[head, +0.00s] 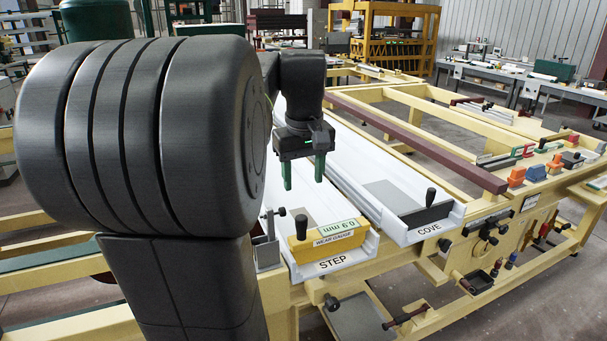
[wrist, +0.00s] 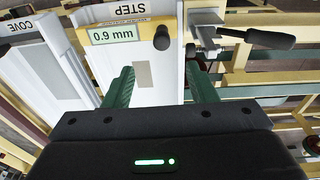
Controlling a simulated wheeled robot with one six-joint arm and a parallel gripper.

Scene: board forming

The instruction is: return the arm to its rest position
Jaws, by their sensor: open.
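My gripper (head: 304,172) has two green fingers that point down, apart and empty, above the white STEP tray (head: 337,262). My dark arm covers the left part of the head view. In the wrist view my gripper (wrist: 160,88) shows its fingers spread over the STEP tray, with nothing between them. A yellow wear gauge (head: 327,240) lies across the near end of the STEP tray. Its label reads 0.9 mm in the wrist view (wrist: 113,35), and it has a black knob.
The white COVE tray (head: 425,232) with a black-knobbed block lies to the right. A grey clamp (head: 267,252) stands left of the STEP tray. A long maroon bar (head: 420,145) runs along the yellow frame.

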